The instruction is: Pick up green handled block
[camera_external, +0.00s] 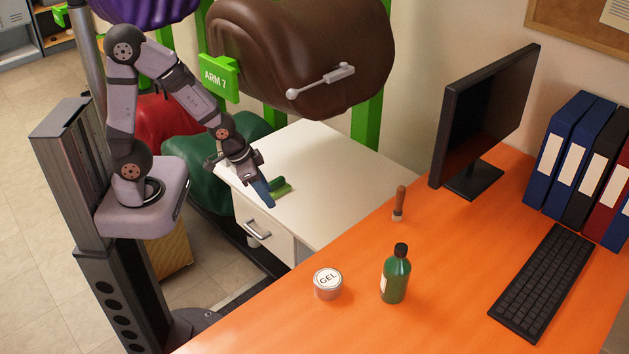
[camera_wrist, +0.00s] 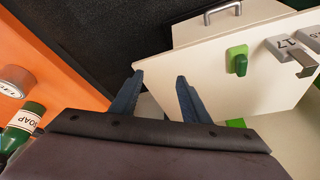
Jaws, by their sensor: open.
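The green handled block (camera_external: 281,188) is on the white cabinet top in the external view, just right of my gripper's fingers. In the wrist view the green block (camera_wrist: 237,60) shows a darker green handle and lies right of the fingers, apart from them. My gripper (camera_external: 268,203) points down by the cabinet's front edge. In the wrist view its two blue fingers (camera_wrist: 159,77) are spread, with nothing held between them. Part of the block's left side may be hidden by the gripper in the external view.
A grey block marked 17 (camera_wrist: 297,50) with a handle is close to the green block. The white cabinet (camera_external: 330,165) has a drawer handle (camera_external: 257,230) in front. The orange desk (camera_external: 350,320) holds a gel tin (camera_external: 328,284) and green bottle (camera_external: 396,276).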

